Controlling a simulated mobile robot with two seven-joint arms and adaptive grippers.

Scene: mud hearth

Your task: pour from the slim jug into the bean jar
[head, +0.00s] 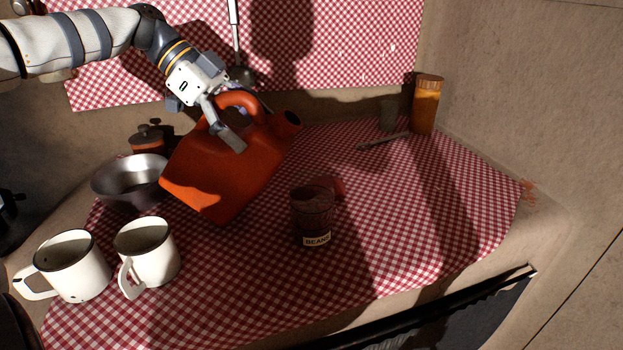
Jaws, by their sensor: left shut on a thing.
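The slim jug (228,170) is orange-red, with a loop handle on top and a short round spout at its upper right. My left gripper (238,125) is shut on the jug at its handle; one finger shows in front, the other is mostly hidden. The jug is tilted, its spout to the right. The spout is apart from the bean jar, behind and left of it in the picture. The bean jar (312,212) is dark red-brown with a "BEANS" label and stands upright on the checked cloth. No stream shows from the spout. My right gripper is not in view.
Two white mugs (72,262) (150,250) and a metal bowl (108,190) stand left. A lidded pot (147,141) is behind the bowl. An amber jar (426,108), a dark cup (388,116) and a flat utensil (382,142) are back right. The cloth (450,210) right of the bean jar is clear.

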